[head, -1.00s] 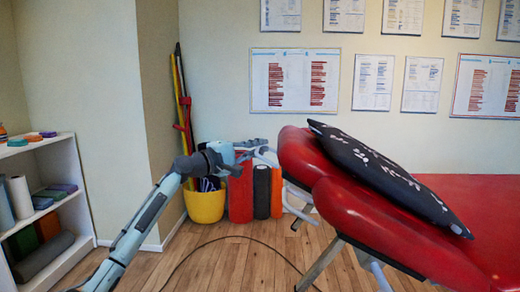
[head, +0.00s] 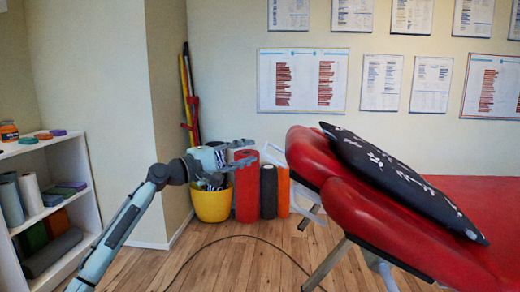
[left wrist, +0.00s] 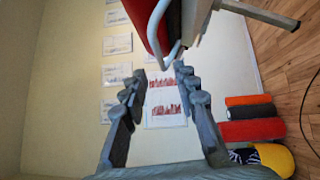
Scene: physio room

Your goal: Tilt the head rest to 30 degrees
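The red head rest (head: 312,158) is the end section of the red treatment table (head: 455,187). It is tilted, with its outer end raised. A white metal bar (head: 275,155) sticks out under its outer end, and it shows in the left wrist view (left wrist: 158,28) as a bent loop. My left gripper (head: 254,152) is open and empty, just left of the bar. In the left wrist view its fingers (left wrist: 160,73) are spread apart, with the bar ahead of their tips. My right gripper is out of view.
A dark patterned pillow (head: 395,182) lies sloping on the table. A yellow bucket (head: 212,206) and upright foam rollers (head: 268,192) stand by the wall behind my gripper. A white shelf (head: 76,165) stands at left. A cable (head: 240,237) crosses the open wooden floor.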

